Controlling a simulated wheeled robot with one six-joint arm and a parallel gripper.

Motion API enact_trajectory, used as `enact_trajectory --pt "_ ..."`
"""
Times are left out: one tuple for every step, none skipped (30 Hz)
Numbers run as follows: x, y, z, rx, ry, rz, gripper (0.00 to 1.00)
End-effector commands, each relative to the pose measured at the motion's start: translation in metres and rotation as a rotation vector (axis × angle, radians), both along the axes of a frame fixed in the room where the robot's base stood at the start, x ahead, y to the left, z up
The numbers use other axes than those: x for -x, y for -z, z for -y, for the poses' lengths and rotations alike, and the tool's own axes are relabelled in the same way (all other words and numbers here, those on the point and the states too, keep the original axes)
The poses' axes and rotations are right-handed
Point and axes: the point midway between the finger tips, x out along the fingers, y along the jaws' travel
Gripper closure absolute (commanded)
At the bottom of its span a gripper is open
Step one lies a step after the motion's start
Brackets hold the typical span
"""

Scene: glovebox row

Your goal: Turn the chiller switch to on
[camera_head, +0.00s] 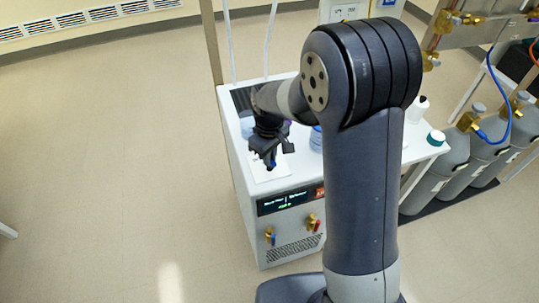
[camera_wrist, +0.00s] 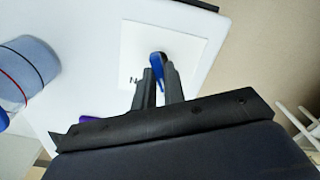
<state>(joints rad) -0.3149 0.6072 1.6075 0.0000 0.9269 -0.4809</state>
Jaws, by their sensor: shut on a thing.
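The chiller (camera_head: 250,215) is a white box with a lit display on its front. A white plate (camera_head: 262,175) lies on its top; it also shows in the wrist view (camera_wrist: 190,45). The chiller switch, a blue handle (camera_wrist: 158,64), stands on this plate between my fingertips. Its blue also shows just below the gripper in the head view (camera_head: 271,164). My gripper (camera_head: 270,157), also in the wrist view (camera_wrist: 158,85), is shut on the blue handle. Dark marks by the left finger are partly hidden, so I cannot read the switch position.
A blue-grey round container (camera_wrist: 28,68) with dark and red bands stands left of the plate in the wrist view. Grey gas cylinders (camera_head: 443,172) stand beyond. The floor (camera_head: 110,170) at left is clear.

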Motion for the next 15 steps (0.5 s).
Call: enact_trajectory --pt "-0.0001 0.0000 -0.0001 0.000 0.009 0.000 1.00" --pt "-0.0001 0.0000 0.0000 0.000 0.017 0.000 1.00" --pt "-0.0001 0.0001 0.0000 0.000 0.030 0.000 1.00" --pt "-0.0001 0.0001 0.0000 0.000 0.041 0.000 1.00" --pt "-0.0001 0.0002 0.0000 -0.001 0.055 0.001 1.00" --pt "-0.0003 0.0003 0.0000 -0.001 0.074 0.001 1.00" --pt "-0.0003 0.0003 0.0000 -0.001 0.092 0.001 1.00" --pt "-0.0003 0.0004 0.0000 -0.001 0.110 0.001 1.00" --pt "-0.0004 0.0004 0.0001 -0.001 0.136 0.001 1.00" --pt "-0.0004 0.0005 0.0001 -0.001 0.157 0.001 1.00" --pt "-0.0004 0.0005 0.0001 -0.001 0.178 0.001 1.00" --pt "-0.0004 0.0005 0.0001 -0.001 0.207 0.001 1.00" --pt "-0.0004 0.0005 0.0001 -0.001 0.228 0.001 1.00" --pt "-0.0004 0.0005 0.0002 -0.001 0.250 0.001 1.00" --pt "-0.0004 0.0005 0.0002 -0.001 0.277 0.001 1.00"
